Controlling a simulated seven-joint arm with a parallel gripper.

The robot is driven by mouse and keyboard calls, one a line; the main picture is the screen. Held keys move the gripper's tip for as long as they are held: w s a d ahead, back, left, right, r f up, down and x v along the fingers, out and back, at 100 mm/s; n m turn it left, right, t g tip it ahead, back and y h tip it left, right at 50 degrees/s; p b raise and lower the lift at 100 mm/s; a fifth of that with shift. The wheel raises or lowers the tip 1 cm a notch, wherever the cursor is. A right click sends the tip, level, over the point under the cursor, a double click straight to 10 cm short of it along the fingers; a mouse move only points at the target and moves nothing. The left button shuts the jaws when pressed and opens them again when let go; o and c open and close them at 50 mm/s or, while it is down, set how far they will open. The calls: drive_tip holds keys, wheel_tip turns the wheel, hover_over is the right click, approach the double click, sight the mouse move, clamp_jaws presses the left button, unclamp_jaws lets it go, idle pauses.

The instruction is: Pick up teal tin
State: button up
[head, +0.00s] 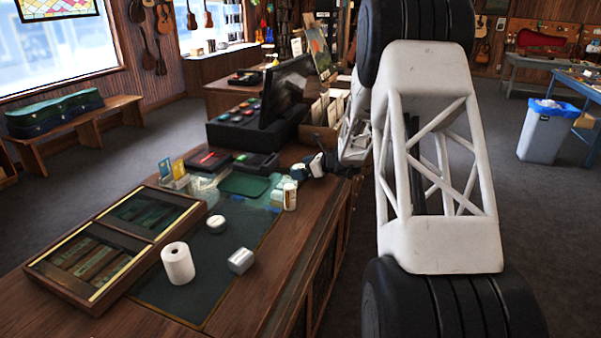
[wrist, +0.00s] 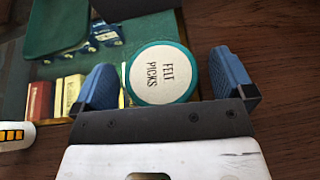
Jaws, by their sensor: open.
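The teal tin (wrist: 160,73) is round, with a teal rim and a cream lid lettered "FELT PICKS". In the wrist view it shows between the two blue fingers of my gripper (wrist: 163,72), with clear gaps on both sides. The fingers are open and hold nothing. I cannot tell from this view how far below the fingertips the tin lies. In the head view my gripper (head: 320,166) is over the far right part of the counter, small and dark. I cannot clearly pick out the tin among the small items there.
In the wrist view, red (wrist: 39,100) and yellow (wrist: 71,91) boxes are left of the gripper, with bare wood to the right. In the head view, the counter holds a bottle (head: 290,196), a paper roll (head: 177,264), a display case (head: 152,253) and a register (head: 240,128).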

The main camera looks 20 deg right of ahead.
idle(0.3)
drive_tip(key=c, duration=0.9)
drive_tip(key=shift+c, duration=0.2)
drive_tip(key=shift+r, duration=0.15)
wheel_tip(320, 180, up, 10)
idle(0.6)
